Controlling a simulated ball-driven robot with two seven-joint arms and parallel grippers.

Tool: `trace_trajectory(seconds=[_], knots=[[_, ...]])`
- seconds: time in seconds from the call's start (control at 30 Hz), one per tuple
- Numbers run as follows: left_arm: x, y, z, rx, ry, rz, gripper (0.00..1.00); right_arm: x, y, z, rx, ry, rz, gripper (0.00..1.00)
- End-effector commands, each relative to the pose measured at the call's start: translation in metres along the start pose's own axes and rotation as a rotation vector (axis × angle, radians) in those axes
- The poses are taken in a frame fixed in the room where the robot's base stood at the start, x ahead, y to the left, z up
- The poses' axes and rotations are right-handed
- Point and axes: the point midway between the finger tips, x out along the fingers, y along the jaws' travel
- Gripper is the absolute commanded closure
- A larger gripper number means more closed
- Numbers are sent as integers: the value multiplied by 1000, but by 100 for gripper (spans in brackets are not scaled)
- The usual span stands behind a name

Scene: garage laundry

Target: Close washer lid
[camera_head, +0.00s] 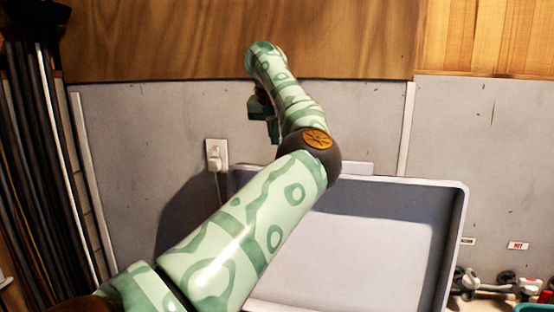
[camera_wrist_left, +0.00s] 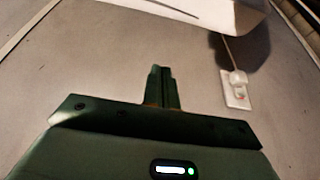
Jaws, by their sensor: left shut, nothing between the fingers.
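A large grey panel with a raised rim (camera_head: 452,225) and a paler recessed inside appears to be the washer lid, standing open against the wall. My left arm crosses in front of its left part and hides it. The lower end of the lid is out of frame. My left gripper (camera_head: 272,132) is above the lid's upper left corner, in front of the wall, shut and empty. In the left wrist view the shut fingers (camera_wrist_left: 161,72) point at bare wall, apart from a pale edge (camera_wrist_left: 190,12), likely the lid's. My right gripper is not in view.
A white outlet (camera_head: 216,155) with a plug and cord is on the wall left of the lid. Dark upright poles or hoses (camera_head: 45,170) stand at the far left. Water valves (camera_head: 490,284) and a red label (camera_head: 517,245) are at the right.

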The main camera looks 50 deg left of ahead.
Motion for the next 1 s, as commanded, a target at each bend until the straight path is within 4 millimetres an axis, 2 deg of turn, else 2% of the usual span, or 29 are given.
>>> trace_trajectory(seconds=[0.17, 0.47, 0.8, 1.0], knots=[[29, -1, 0, 1, -3, -1, 100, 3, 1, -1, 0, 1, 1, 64], [94, -1, 1, 1, -3, -1, 100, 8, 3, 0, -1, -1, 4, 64], [80, 0, 33, -2, 2, 0, 100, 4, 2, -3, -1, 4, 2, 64], [79, 0, 38, 1, 1, -1, 100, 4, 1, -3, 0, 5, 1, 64]])
